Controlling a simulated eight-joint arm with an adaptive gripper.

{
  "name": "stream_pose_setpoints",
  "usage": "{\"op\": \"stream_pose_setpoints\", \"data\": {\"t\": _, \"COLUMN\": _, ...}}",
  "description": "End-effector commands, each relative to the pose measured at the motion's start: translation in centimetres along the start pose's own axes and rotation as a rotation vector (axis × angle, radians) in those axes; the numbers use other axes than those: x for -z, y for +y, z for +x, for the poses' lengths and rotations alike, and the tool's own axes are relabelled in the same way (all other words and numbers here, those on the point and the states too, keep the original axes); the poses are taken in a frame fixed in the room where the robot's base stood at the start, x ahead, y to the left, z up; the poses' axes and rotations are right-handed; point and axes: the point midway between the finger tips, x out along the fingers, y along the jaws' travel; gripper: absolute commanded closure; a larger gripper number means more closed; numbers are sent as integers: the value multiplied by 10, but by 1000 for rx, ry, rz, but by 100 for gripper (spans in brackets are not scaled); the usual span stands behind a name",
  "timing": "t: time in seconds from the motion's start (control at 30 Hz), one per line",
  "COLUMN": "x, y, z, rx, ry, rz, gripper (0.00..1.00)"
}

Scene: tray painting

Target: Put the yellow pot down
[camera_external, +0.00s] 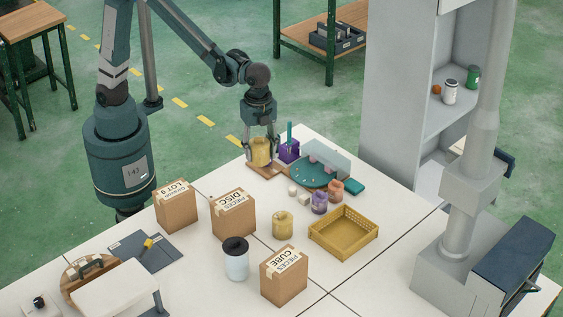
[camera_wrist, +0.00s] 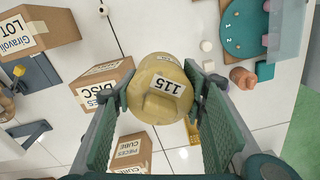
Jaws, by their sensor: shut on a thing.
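My gripper (camera_external: 260,147) is shut around a yellow pot (camera_external: 261,154), with one finger on each side of it. The pot looks upright, over or close above a small brown board (camera_external: 265,171) at the table's far corner; I cannot tell whether they touch. In the wrist view the pot (camera_wrist: 158,72) fills the middle between the fingers (camera_wrist: 160,95), with a white label reading 115. It hides what lies below it. A second yellow pot (camera_external: 283,224) stands free on the table, closer to the camera.
A purple pot (camera_external: 319,204), an orange pot (camera_external: 336,191), a yellow basket (camera_external: 371,239) and cartons (camera_external: 234,216) stand nearer.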

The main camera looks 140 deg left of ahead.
Motion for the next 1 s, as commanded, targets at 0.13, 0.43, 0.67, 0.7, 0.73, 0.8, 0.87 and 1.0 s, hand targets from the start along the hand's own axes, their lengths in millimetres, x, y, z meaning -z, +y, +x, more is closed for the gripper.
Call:
{"op": "stream_pose_setpoints", "data": {"t": 0.13, "x": 24, "y": 12, "z": -1, "rx": 0, "ry": 0, "rz": 54, "gripper": 77}}
{"op": "stream_pose_setpoints", "data": {"t": 0.43, "x": 89, "y": 54, "z": -4, "rx": 0, "ry": 0, "rz": 215, "gripper": 77}}
{"op": "stream_pose_setpoints", "data": {"t": 0.67, "x": 139, "y": 94, "z": -4, "rx": 0, "ry": 0, "rz": 346, "gripper": 77}}
{"op": "stream_pose_setpoints", "data": {"t": 0.7, "x": 147, "y": 101, "z": -4, "rx": 0, "ry": 0, "rz": 367, "gripper": 77}}
{"op": "stream_pose_setpoints", "data": {"t": 0.73, "x": 153, "y": 107, "z": -4, "rx": 0, "ry": 0, "rz": 384, "gripper": 77}}
{"op": "stream_pose_setpoints", "data": {"t": 0.8, "x": 167, "y": 120, "z": -4, "rx": 0, "ry": 0, "rz": 424, "gripper": 77}}
{"op": "stream_pose_setpoints", "data": {"t": 0.87, "x": 180, "y": 133, "z": -4, "rx": 0, "ry": 0, "rz": 458, "gripper": 77}}
{"op": "stream_pose_setpoints", "data": {"t": 1.0, "x": 206, "y": 163, "z": -4, "rx": 0, "ry": 0, "rz": 536, "gripper": 77}}
